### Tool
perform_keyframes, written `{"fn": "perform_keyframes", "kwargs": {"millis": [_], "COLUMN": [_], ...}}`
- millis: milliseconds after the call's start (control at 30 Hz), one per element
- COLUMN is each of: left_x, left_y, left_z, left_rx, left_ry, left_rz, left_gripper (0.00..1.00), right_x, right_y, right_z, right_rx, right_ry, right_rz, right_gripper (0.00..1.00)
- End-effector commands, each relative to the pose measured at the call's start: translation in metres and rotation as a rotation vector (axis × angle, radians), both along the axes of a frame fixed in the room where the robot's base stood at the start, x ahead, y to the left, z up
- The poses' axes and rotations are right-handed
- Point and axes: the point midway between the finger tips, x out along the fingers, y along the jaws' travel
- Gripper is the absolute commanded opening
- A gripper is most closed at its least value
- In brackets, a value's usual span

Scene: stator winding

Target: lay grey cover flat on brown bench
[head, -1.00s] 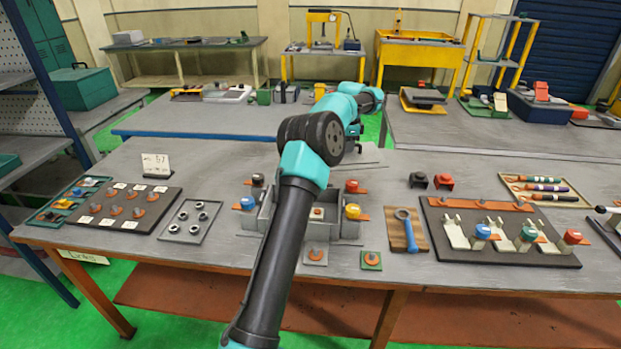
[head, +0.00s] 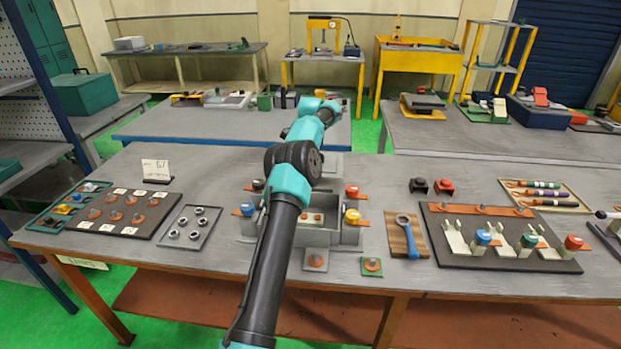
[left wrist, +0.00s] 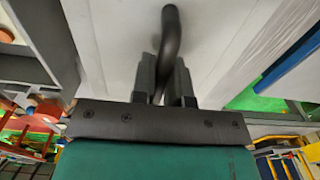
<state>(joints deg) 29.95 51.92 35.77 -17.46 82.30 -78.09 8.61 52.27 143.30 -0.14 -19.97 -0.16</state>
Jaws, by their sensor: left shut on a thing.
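My left arm reaches over the open grey box, and its gripper is hidden behind the arm in the head view. In the left wrist view my left gripper (left wrist: 165,85) is shut on a dark curved handle (left wrist: 170,25). A light grey panel that looks like the grey cover (left wrist: 215,50) lies behind the handle. In the head view a pale grey patch (head: 334,164) beside my forearm may be part of it. Whether it touches the bench cannot be told. The bench (head: 400,170) has a grey top and brown legs. My right gripper is not in view.
The open grey box (head: 318,237) stands at the bench's middle, with coloured terminals around it. A wooden board with a blue-handled ring tool (head: 406,236) lies right of it. A nut tray (head: 190,225) lies left. Bare bench top shows behind the box.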

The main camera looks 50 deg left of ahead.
Motion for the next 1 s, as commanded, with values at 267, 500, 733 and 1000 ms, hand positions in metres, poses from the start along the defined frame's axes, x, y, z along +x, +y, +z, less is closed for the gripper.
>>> {"fn": "perform_keyframes", "kwargs": {"millis": [267, 500, 733, 1000], "left_x": [-0.001, 0.0, 0.0, 0.0], "left_y": [0.0, 0.0, 0.0, 0.0], "left_z": [-0.042, -0.047, -0.052, -0.082], "left_rx": [0.0, 0.001, 0.0, 0.0], "left_ry": [0.001, -0.001, 0.0, 0.0], "left_rz": [0.001, 0.002, 0.001, 0.001], "left_gripper": [0.0, 0.0, 0.0, 0.0], "right_x": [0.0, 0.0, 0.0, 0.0], "right_y": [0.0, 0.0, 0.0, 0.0], "right_z": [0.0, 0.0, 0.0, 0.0], "right_rx": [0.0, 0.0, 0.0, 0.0], "right_ry": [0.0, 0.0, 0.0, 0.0], "right_rz": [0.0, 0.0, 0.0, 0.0], "right_gripper": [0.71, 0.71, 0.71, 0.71]}}
